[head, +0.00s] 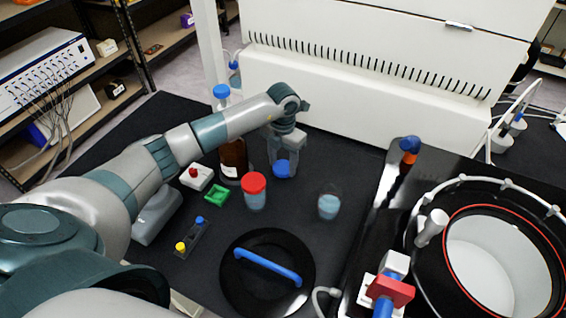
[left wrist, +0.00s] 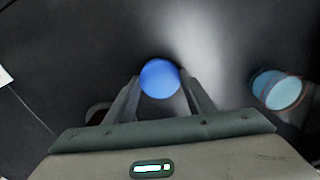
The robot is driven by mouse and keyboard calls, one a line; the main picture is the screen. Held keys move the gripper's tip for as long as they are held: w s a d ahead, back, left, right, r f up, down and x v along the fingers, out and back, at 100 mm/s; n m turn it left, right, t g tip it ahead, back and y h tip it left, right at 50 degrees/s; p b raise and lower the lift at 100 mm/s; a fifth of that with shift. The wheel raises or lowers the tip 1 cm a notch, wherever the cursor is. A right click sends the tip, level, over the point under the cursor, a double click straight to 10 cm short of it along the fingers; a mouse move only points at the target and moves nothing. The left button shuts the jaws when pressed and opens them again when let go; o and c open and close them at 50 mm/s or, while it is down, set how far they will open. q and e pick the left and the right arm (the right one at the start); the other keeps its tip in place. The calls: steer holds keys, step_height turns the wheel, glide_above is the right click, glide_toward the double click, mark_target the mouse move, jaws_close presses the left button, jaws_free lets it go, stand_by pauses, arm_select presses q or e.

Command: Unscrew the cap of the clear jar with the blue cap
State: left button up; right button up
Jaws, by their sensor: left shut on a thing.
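My left gripper (head: 284,172) is shut on a blue cap (head: 284,168), which sits between its fingertips. In the left wrist view the cap (left wrist: 160,79) shows as a round blue disc between the two fingers. No jar shows under it; I cannot tell whether it touches the table. A clear jar (head: 329,206) with light blue contents stands upright on the black table, right of the gripper and apart from it. It looks open on top, and also shows at the right of the left wrist view (left wrist: 283,92). My right gripper is not in view.
A red-capped jar (head: 255,192), a brown bottle (head: 233,155) and a green piece (head: 216,195) stand left of the gripper. A black round lid with a blue handle (head: 268,266) lies in front. The round chamber (head: 490,260) is at right. Table around the clear jar is free.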

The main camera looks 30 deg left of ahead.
arm_select(q)
steer(key=shift+f, duration=0.1)
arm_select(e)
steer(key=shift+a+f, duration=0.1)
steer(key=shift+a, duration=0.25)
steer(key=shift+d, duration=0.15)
arm_select(q)
steer(key=shift+f+b, duration=0.2)
steer(key=shift+b, duration=0.1)
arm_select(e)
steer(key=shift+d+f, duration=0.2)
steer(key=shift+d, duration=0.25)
arm_select(q)
steer(key=o, duration=1.3)
steer(key=shift+c, duration=0.2)
steer(key=o, duration=0.6)
steer(key=shift+c, duration=0.2)
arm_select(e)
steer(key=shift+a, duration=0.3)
